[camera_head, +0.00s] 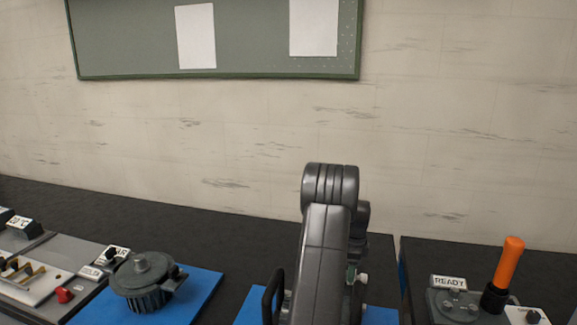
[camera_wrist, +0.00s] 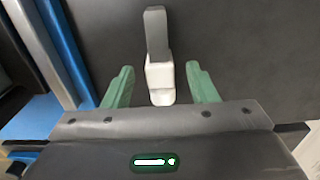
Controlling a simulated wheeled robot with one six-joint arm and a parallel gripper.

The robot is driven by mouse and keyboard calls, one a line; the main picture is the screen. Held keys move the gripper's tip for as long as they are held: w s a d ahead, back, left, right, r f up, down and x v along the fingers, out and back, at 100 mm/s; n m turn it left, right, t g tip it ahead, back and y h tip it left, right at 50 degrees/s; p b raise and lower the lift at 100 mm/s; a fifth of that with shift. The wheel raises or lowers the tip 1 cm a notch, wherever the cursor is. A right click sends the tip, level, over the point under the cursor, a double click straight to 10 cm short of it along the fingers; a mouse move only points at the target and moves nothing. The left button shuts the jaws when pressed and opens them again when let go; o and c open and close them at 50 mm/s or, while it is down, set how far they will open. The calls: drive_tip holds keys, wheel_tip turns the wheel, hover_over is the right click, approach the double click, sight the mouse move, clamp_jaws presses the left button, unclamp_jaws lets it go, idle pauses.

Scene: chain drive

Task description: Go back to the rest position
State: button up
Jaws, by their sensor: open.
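My gripper (camera_wrist: 160,78) shows in the wrist view with its two green fingers spread apart. A white block with a grey bar-shaped end (camera_wrist: 157,50) lies between and beyond the fingers, with a visible gap on each side. I cannot tell what this part is or how far below the fingers it sits. In the head view my dark arm stands in the middle over the bench and mostly hides the gripper.
A dark ribbed round housing (camera_head: 147,283) sits on a blue mat (camera_head: 205,291) at left, beside a grey panel with a red button (camera_head: 65,295). At right are a READY sign (camera_head: 449,282) and an orange-handled lever (camera_head: 509,262). The dark bench (camera_head: 200,222) is clear towards the wall.

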wheel_tip(320, 180, up, 12)
drive_tip(key=b, duration=0.2)
wheel_tip(320, 180, down, 13)
drive_tip(key=shift+r+p, duration=0.1)
drive_tip(key=shift+p, duration=0.75)
drive_tip(key=shift+r+p, duration=0.2)
drive_tip(key=shift+p, duration=0.3)
wheel_tip(320, 180, up, 7)
drive_tip(key=p, duration=0.4)
drive_tip(key=s+d+r+b, duration=0.1)
drive_tip(key=s+r+b, duration=0.2)
drive_tip(key=s+r, duration=0.2)
drive_tip(key=s+d+r+b, duration=0.2)
drive_tip(key=s+r+b, duration=0.2)
drive_tip(key=s, duration=0.7)
drive_tip(key=shift+s+r, duration=0.2)
drive_tip(key=shift+r, duration=1)
